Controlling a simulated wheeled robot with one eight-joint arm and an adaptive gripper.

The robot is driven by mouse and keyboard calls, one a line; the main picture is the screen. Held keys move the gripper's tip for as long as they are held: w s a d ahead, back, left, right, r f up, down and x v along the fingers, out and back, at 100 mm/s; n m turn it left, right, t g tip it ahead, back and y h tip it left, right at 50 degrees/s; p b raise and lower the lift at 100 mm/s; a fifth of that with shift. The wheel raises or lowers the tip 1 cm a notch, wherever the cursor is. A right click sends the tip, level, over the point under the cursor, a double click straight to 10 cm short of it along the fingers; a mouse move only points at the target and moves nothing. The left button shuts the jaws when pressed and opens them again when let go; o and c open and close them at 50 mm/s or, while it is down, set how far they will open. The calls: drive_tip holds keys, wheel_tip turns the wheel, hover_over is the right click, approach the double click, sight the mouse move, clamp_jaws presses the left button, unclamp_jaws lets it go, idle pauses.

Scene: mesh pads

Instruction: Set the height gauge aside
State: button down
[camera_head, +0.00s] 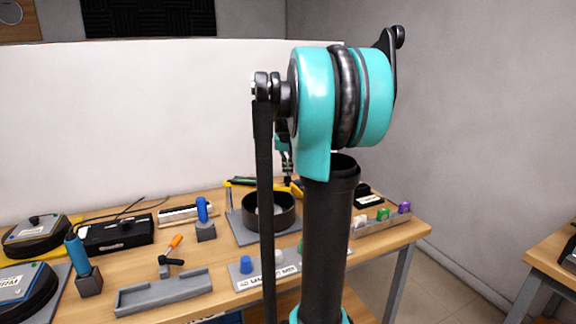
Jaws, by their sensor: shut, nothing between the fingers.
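I cannot tell for sure which thing is the height gauge. A small black fitting (170,262) stands at the back of a long grey tray (165,291) at the front of the wooden table. My gripper (288,181) is small and mostly hidden behind my own arm, over the back of the table. It looks shut and empty. A yellow and black tool (242,182) lies just left of it, behind a round black bowl (258,219) on a grey pad (239,234). My arm hides part of the bowl and the table behind it.
Blue-handled tools stand in grey blocks (89,285) (205,232). An orange screwdriver (175,241), black box (118,234) and round cases (36,237) are at left. A labelled rack (252,284) with small cups is in front, and a tray with coloured pieces (384,221) at right.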

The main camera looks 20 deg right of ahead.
drive_tip(key=shift+s+a, duration=0.15)
drive_tip(key=shift+s, duration=0.25)
drive_tip(key=shift+s+a+m, duration=0.25)
drive_tip(key=shift+s+m, duration=0.05)
drive_tip(key=shift+s, duration=0.15)
drive_tip(key=s+a+m+g+h, duration=0.2)
drive_tip(key=s+a+m, duration=0.5)
drive_tip(key=s+a, duration=0.25)
drive_tip(key=a+m+g, duration=0.1)
drive_tip(key=a+m, duration=0.3)
drive_tip(key=a, duration=1.1)
drive_tip(key=shift+s+m, duration=0.4)
drive_tip(key=shift+s, duration=0.05)
drive_tip(key=shift+a, duration=0.2)
